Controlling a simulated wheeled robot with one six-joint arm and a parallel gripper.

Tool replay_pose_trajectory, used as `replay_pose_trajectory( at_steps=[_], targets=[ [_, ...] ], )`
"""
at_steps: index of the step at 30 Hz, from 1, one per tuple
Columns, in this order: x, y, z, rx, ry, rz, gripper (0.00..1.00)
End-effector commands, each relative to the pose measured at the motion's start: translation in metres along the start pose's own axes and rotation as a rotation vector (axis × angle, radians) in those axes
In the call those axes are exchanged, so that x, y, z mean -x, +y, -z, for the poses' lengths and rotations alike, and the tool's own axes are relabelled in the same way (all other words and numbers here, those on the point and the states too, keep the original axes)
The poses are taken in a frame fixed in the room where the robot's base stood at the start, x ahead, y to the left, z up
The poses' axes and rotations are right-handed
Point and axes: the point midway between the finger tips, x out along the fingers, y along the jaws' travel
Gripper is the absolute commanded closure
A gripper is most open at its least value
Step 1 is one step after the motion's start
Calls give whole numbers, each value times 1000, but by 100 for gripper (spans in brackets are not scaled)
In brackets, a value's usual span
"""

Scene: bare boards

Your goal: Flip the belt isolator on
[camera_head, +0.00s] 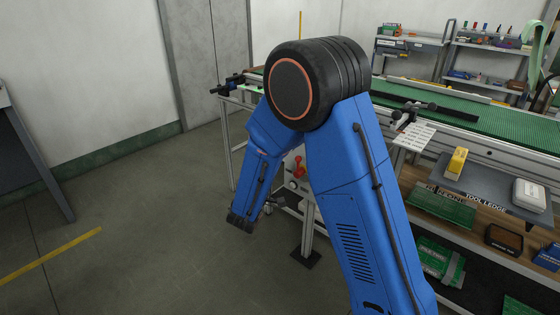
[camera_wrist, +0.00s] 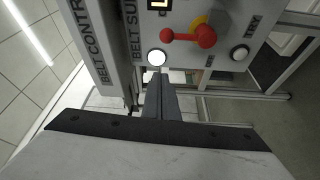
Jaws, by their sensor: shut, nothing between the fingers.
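The belt isolator's red handle (camera_wrist: 188,38) is in the upper middle of the wrist view, on a grey panel with a yellow patch (camera_wrist: 201,20) behind it. The handle lies across the picture, with a rounded knob at each end. It also shows as a small red shape (camera_head: 298,169) under the conveyor in the head view. My gripper (camera_wrist: 158,76) is shut and empty. Its fingertips point toward the panel, below and left of the handle in the wrist view, close to a round white button (camera_wrist: 156,57).
A second round button (camera_wrist: 240,53) sits right of the handle. A lettered "BELT CONTR" strip (camera_wrist: 90,45) runs along the panel's left. The green conveyor (camera_head: 500,120) runs above, and a tool ledge (camera_head: 480,185) stands right. Floor at left (camera_head: 140,200) is clear.

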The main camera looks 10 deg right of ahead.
Motion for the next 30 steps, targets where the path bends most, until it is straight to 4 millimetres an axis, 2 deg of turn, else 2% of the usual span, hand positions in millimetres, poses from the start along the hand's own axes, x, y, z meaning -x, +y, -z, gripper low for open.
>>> replay_pose_trajectory(
  at_steps=[3,7,21,23,26,30],
  targets=[
    [15,-1,0,1,1,1,100],
    [23,-1,0,1,0,0,100],
    [25,2,-4,0,-11,1,100],
    [23,7,-11,-1,-32,5,100],
    [18,22,-38,2,-106,22,100],
    [13,49,-94,2,-260,72,100]
  ],
)
